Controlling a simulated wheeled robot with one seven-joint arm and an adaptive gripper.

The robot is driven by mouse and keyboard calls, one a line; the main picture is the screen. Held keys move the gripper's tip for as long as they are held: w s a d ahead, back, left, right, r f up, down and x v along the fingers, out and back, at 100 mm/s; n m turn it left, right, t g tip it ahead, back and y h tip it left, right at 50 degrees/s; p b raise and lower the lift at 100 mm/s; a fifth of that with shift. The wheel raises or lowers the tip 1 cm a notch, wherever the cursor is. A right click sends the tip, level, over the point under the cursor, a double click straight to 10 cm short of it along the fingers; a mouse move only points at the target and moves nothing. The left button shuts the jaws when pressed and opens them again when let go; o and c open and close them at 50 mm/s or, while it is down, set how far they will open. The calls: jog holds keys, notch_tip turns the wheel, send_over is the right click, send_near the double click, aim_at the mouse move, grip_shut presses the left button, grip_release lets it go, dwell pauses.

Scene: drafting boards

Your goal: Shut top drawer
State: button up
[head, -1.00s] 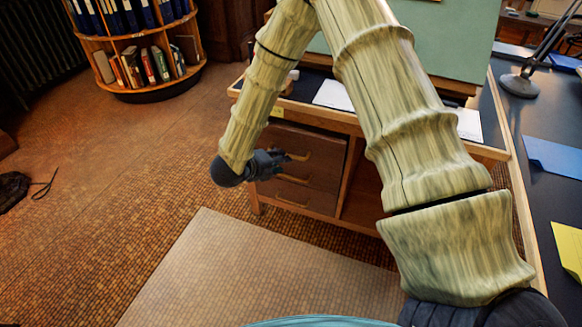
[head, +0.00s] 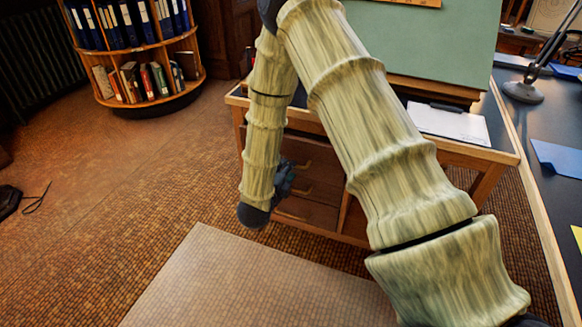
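The wooden desk (head: 395,138) holds a stack of brown drawers with pale handles under its left half. The top drawer (head: 322,153) shows only in part, to the right of my forearm. Its left side is hidden by my arm, and I cannot tell how far it stands out. A lower drawer (head: 318,186) is beneath it. My gripper (head: 285,177), dark and small, is at the drawer fronts, partly hidden behind my wrist. I cannot tell whether it touches a drawer or whether its fingers are apart.
A clear floor mat (head: 245,280) lies in front of the desk. A round bookcase (head: 150,60) stands at the back left. A green board (head: 430,45) and a clipboard (head: 447,124) are on the desktop. A dark side table (head: 555,125) with a lamp (head: 522,92) is at right.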

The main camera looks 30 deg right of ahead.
jog(key=shift+x, duration=2.1)
grip_shut()
